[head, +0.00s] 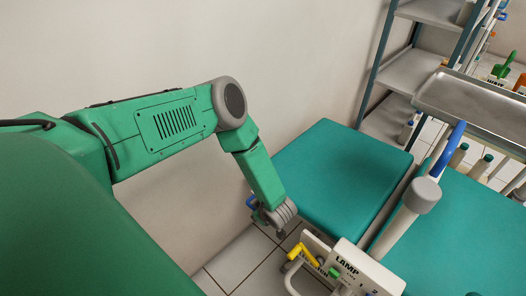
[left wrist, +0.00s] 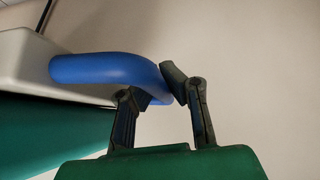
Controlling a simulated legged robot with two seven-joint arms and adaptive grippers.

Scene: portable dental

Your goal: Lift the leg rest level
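The teal pad (head: 340,172) that looks like the leg rest lies beside the wall in the head view, roughly flat as far as I can tell. A blue handle (head: 251,202) shows at its near left corner. In the left wrist view the blue handle (left wrist: 105,70) curves out from a pale panel. My left gripper (head: 276,213) is at this handle. In the left wrist view its fingers (left wrist: 160,95) are around the handle's bent end, the right fingertip tilted in against it. The left fingertip is partly hidden by the handle. My right gripper is not in view.
A pale post with a blue grip (head: 447,148) rises between the teal pads. A metal tray (head: 470,105) and shelves (head: 412,72) are at the right. Wall stands behind.

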